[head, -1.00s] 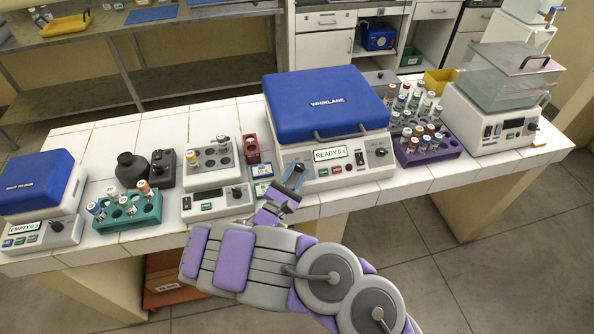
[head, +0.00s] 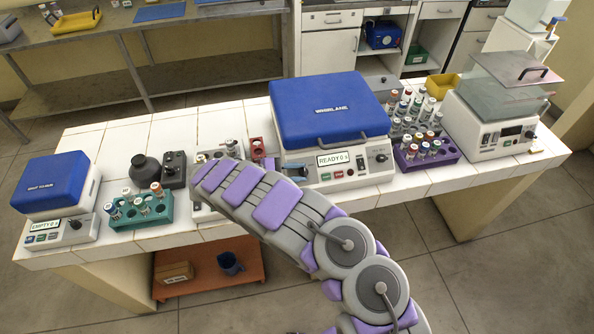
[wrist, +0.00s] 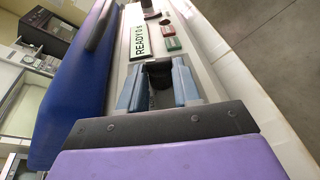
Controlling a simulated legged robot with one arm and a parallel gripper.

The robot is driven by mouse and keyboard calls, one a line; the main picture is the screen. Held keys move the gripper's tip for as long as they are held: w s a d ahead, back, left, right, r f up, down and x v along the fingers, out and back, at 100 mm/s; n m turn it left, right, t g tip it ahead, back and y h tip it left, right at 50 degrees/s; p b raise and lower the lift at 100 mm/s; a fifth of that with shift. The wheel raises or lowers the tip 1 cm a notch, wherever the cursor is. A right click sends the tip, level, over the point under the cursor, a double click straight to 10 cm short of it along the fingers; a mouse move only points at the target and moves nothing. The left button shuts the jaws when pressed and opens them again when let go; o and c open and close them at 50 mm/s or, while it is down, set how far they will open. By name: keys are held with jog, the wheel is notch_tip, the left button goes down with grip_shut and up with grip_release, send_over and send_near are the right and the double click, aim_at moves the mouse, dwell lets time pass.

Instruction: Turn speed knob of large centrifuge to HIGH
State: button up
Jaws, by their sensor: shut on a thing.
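The large centrifuge (head: 330,106) has a closed blue lid and a white front panel with a display (head: 333,158) reading READY 0 s. In the wrist view, my gripper (wrist: 159,82) has its blue fingers on both sides of a dark knob (wrist: 160,70), shut on it. This knob is on the panel beside the READY end of the display (wrist: 139,43). No setting mark on it is legible. Another dark knob (head: 381,158) is at the panel's right side.
Red and green buttons (wrist: 173,43) are close to the gripper. A purple tube rack (head: 440,157) stands right of the centrifuge. A teal rack (head: 150,214) and a smaller blue-lidded centrifuge (head: 55,187) stand at the left. The floor at the right front is clear.

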jog(key=shift+w+r+m+g+y+p, duration=0.15)
jog(key=shift+m+g+y+p, duration=0.2)
jog(key=shift+m+g, duration=0.4)
jog(key=shift+w+r+m+g+y+p, duration=0.15)
jog(key=shift+m+g+y+p, duration=0.2)
jog(key=shift+g, duration=0.6)
jog(key=shift+f, duration=0.1)
jog(key=o, duration=1)
jog(key=shift+m, duration=0.3)
